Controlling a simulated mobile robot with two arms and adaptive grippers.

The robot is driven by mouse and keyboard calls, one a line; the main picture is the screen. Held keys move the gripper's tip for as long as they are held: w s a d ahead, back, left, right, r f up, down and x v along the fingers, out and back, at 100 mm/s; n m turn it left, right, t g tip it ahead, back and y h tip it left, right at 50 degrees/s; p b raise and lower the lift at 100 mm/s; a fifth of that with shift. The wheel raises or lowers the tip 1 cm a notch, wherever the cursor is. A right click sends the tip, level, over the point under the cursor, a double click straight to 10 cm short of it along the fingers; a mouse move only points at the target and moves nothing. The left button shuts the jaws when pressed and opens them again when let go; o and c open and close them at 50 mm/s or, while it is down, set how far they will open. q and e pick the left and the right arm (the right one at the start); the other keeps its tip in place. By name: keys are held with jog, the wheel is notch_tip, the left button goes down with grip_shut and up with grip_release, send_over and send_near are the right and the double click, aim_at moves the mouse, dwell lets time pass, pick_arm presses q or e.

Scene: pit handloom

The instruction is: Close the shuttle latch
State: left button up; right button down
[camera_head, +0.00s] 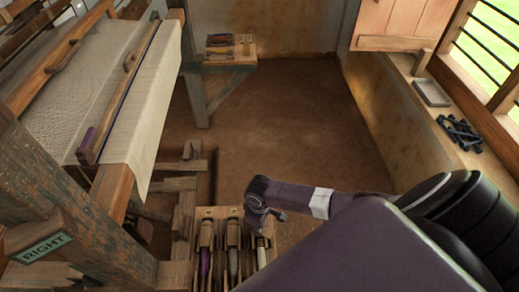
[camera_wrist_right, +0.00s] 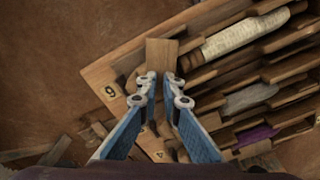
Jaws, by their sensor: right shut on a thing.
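A wooden shuttle rack (camera_head: 208,213) stands at the bottom middle of the head view. It holds a purple shuttle (camera_head: 206,262), a greyish one (camera_head: 233,262) and a cream one (camera_head: 261,257). My right gripper (camera_head: 258,215) is over its far right corner. In the right wrist view, my right gripper (camera_wrist_right: 160,82) is shut on a small pale wooden piece (camera_wrist_right: 161,54) beside the cream shuttle (camera_wrist_right: 245,35). This piece looks like the latch. The fingers hide its lower part, and I cannot tell whether it is closed. My left gripper is not in view.
The loom's cloth roll (camera_head: 150,105) and a post with a RIGHT sign (camera_head: 43,247) are at left. A table (camera_head: 205,68) with a tray stands behind. The window ledge (camera_head: 440,120) at right bears dark tools (camera_head: 459,131). The middle floor is clear.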

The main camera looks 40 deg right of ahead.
jog(key=m, duration=0.7)
jog(key=shift+m, duration=2.5)
jog(key=c, duration=2.4)
grip_release()
